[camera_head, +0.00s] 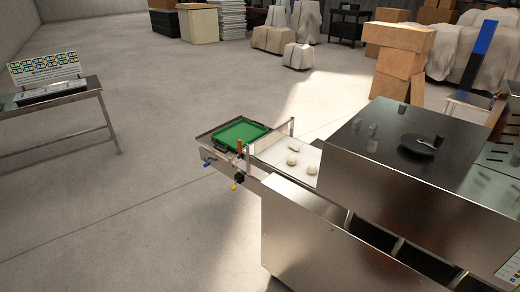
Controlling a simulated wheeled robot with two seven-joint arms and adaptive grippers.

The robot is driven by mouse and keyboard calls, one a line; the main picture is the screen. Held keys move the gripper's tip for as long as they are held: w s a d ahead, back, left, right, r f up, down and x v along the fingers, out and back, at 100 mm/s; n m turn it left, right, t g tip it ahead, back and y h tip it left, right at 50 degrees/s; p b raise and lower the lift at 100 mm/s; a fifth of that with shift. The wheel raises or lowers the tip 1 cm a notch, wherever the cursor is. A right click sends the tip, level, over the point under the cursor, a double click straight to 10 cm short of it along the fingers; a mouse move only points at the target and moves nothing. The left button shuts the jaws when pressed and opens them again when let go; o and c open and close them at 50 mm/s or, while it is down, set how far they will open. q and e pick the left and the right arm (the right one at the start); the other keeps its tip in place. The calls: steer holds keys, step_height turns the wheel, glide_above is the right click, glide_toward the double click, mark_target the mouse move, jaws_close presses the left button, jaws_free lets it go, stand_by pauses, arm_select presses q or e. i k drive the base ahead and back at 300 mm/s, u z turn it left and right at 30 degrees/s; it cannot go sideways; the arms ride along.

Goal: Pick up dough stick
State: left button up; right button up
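Several pale dough pieces lie on the white belt (272,152) at the outlet end of a steel dough machine (320,235), in the centre of the head view. One dough piece (292,161) lies in the middle and another (311,170) lies nearer the machine. A longer one, a dough stick (295,145), lies toward the belt's far side. A green tray (239,134) with dark handles sits on the steel frame left of the belt. Neither of my grippers is in view.
A steel table (60,112) with a printed board stands at left. Stacked cardboard boxes (401,60) and covered goods are at the back right. Small cups and a dark dish (420,145) sit on the machine top. The floor at left and centre is clear.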

mark_target(294, 147)
steer(key=u, duration=1.1)
steer(key=i, duration=3.3)
steer(key=z, duration=1.6)
